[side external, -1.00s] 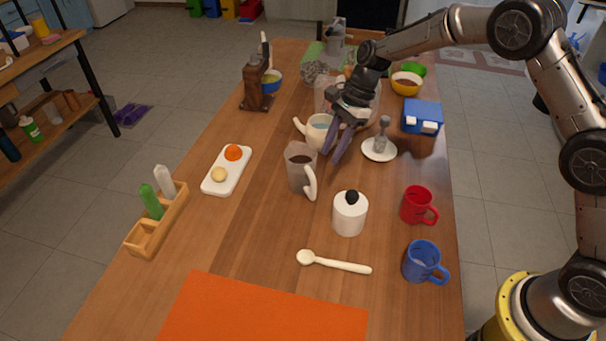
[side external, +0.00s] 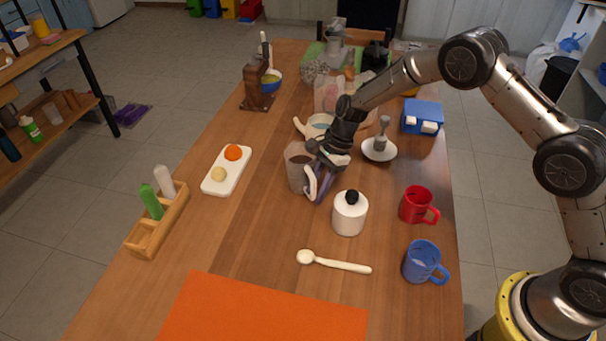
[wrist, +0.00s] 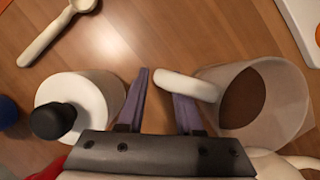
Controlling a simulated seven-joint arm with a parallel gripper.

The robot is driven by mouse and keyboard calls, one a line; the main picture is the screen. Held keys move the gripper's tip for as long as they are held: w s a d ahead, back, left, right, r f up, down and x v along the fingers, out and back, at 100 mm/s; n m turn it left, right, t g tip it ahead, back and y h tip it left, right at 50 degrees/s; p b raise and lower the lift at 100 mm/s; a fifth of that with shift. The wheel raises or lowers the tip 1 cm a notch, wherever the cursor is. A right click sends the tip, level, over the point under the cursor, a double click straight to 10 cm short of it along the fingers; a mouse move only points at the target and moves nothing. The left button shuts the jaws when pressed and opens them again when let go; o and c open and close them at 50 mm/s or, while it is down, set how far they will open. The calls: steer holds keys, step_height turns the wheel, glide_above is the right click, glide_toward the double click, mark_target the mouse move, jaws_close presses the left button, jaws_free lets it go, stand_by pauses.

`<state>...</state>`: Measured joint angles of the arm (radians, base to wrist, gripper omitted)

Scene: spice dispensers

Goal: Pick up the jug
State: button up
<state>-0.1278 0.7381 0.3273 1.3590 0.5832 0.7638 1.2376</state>
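The jug (side external: 296,170) is a translucent grey vessel with dark brown contents and a thick white handle. It stands upright on the wooden table. In the wrist view the jug (wrist: 280,105) is on the right, its handle (wrist: 186,85) pointing left. My gripper (side external: 315,192) is down at the jug's handle side. In the wrist view my gripper's purple fingers (wrist: 162,95) are apart, with the handle's end over the gap and the handle overlapping the right fingertip. I cannot tell whether they touch. The arm and fingers partly hide the handle in the side view.
A white lidded pot (side external: 349,214) stands close to my gripper's right, and appears beside the left finger in the wrist view. A white teapot (side external: 318,124) is just behind the jug. A white spoon (side external: 335,263) lies in front. Table to the jug's left is clear up to the egg tray (side external: 226,172).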

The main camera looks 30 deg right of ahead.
steer(key=x, duration=0.2)
steer(key=shift+a+f, duration=0.15)
steer(key=shift+f, duration=0.15)
jaws_close()
steer(key=shift+w+r, duration=0.1)
steer(key=shift+r, duration=0.1)
stand_by(1.0)
